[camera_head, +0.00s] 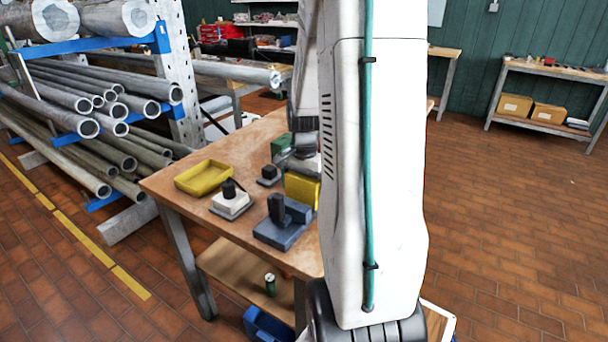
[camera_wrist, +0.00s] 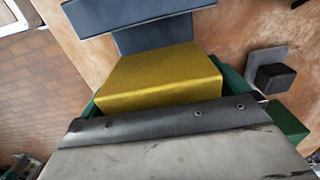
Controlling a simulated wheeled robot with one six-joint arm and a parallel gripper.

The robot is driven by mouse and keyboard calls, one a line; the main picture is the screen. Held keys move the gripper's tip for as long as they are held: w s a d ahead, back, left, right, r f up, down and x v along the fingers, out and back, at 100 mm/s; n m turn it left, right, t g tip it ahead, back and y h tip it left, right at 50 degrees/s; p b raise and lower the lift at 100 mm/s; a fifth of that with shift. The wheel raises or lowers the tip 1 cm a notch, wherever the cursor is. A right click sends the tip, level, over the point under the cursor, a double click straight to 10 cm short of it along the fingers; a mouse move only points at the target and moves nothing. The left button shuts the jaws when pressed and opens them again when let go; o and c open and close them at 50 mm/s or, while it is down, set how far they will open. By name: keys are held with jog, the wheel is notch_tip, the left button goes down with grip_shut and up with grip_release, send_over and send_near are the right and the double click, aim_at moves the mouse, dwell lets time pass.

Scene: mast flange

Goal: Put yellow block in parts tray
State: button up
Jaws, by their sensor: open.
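The yellow block (camera_head: 301,191) stands on the wooden workbench, partly hidden behind my arm in the head view. In the wrist view the yellow block (camera_wrist: 158,78) fills the middle, with green edges showing on both sides of it. The shallow yellow parts tray (camera_head: 191,183) lies near the bench's left edge and looks empty. My gripper (camera_head: 299,163) is open, low over the bench just behind the yellow block in the head view. Its fingertips are not clearly visible, and I cannot tell whether they touch the block.
A blue-grey fixture (camera_head: 281,232) stands in front of the yellow block and also shows in the wrist view (camera_wrist: 150,35). A white block with a black knob (camera_head: 231,204) and a small dark block (camera_head: 269,176) stand between tray and yellow block. A green object (camera_head: 281,145) is behind.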

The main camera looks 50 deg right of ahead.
aim_at(301, 178)
jog(key=shift+f, duration=0.4)
jog(key=c, duration=1)
jog(key=shift+a, duration=0.1)
jog(key=shift+c, duration=0.2)
jog(key=shift+a, duration=0.2)
jog(key=shift+a, duration=0.35)
jog(key=shift+a, duration=0.1)
jog(key=shift+r, duration=0.15)
jog(key=shift+r, duration=3.4)
